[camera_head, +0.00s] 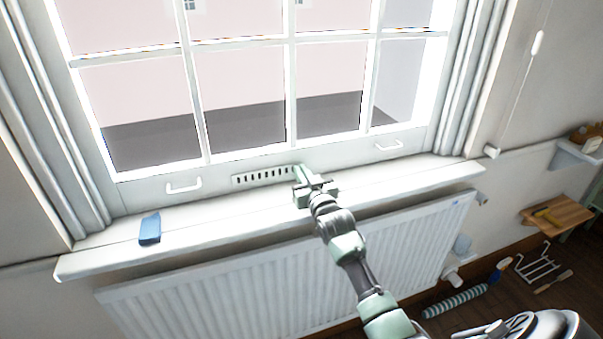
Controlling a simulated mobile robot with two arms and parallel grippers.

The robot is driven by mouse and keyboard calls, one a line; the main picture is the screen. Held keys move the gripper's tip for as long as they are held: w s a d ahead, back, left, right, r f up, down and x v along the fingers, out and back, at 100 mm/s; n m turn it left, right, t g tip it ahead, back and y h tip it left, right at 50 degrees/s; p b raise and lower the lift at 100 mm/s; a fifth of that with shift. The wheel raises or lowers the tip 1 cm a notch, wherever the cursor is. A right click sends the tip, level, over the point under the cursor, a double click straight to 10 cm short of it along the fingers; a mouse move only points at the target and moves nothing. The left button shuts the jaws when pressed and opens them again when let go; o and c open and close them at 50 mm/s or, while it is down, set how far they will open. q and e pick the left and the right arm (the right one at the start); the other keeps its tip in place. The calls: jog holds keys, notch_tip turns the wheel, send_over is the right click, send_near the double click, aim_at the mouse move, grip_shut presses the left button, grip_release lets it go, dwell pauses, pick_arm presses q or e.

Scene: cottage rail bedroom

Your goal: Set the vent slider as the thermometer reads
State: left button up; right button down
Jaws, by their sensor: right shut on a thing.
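The slotted vent strip (262,177) is set in the bottom rail of the window frame, with a row of dark openings showing. My right gripper (300,174) is at the right end of this strip, its fingers against the rail. It is shut on what appears to be the vent slider, which the fingers hide. No thermometer can be made out, and no reading is visible. My left gripper is out of view.
A small blue object (150,229) lies on the white windowsill (220,213) at left. White handles (184,187) flank the vent. A ribbed radiator (230,293) is below the sill. A wooden stool (556,214), wire rack (537,266) and striped roll (456,300) are at lower right.

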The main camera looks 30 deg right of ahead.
dwell(0.8)
jog(key=shift+w+a+p, duration=0.15)
jog(key=shift+a+p, duration=0.3)
jog(key=shift+a, duration=0.5)
jog(key=c, duration=1.6)
grip_release()
jog(key=shift+o, duration=0.2)
jog(key=shift+a, duration=0.1)
jog(key=v, duration=0.7)
jog(key=shift+s, duration=0.35)
jog(key=shift+f, duration=0.1)
